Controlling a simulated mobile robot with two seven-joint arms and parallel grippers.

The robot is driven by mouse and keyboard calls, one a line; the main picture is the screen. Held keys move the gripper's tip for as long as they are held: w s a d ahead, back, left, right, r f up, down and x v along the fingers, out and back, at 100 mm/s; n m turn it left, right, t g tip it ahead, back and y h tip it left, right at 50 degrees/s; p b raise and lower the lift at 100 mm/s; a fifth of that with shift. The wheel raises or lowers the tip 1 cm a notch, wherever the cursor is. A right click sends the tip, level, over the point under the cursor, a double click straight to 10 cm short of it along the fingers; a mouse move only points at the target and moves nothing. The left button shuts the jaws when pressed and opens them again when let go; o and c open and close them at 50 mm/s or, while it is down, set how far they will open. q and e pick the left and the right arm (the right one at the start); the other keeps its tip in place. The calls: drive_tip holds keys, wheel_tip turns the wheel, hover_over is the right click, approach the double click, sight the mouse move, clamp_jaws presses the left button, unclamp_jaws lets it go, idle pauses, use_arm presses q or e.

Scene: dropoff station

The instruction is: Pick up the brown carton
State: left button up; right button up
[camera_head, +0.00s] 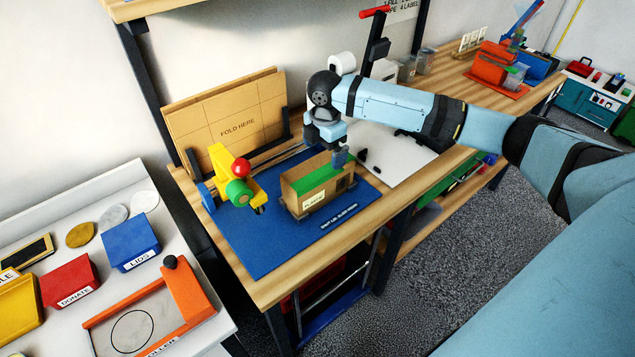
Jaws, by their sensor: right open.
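The brown carton (313,202) stands upright on the blue mat (265,247) on the wooden bench. It has a green strip (318,176) along its top and a white label on its front. My right gripper (341,158) is open, pointing down over the carton's right end. Whether its fingers touch the carton cannot be told from this angle. My left gripper does not show.
A yellow tape dispenser (222,162) with a red knob and green wheel stands left of the carton. Folded cardboard (238,131) leans behind. A white board (390,155) lies right of the mat. A side table with bins (130,243) stands at left.

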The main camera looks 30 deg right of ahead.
sight(323, 165)
drive_tip(key=f, duration=0.3)
drive_tip(key=shift+w+f, duration=0.15)
drive_tip(key=shift+w, duration=0.15)
drive_tip(key=shift+f, duration=0.8)
wheel_tip(323, 165, down, 4)
drive_tip(key=shift+w+f+p, duration=0.15)
drive_tip(key=shift+f+p, duration=0.05)
drive_tip(key=shift+p, duration=0.3)
drive_tip(key=shift+c, duration=0.5)
drive_tip(key=c, duration=0.8)
drive_tip(key=shift+r, duration=0.1)
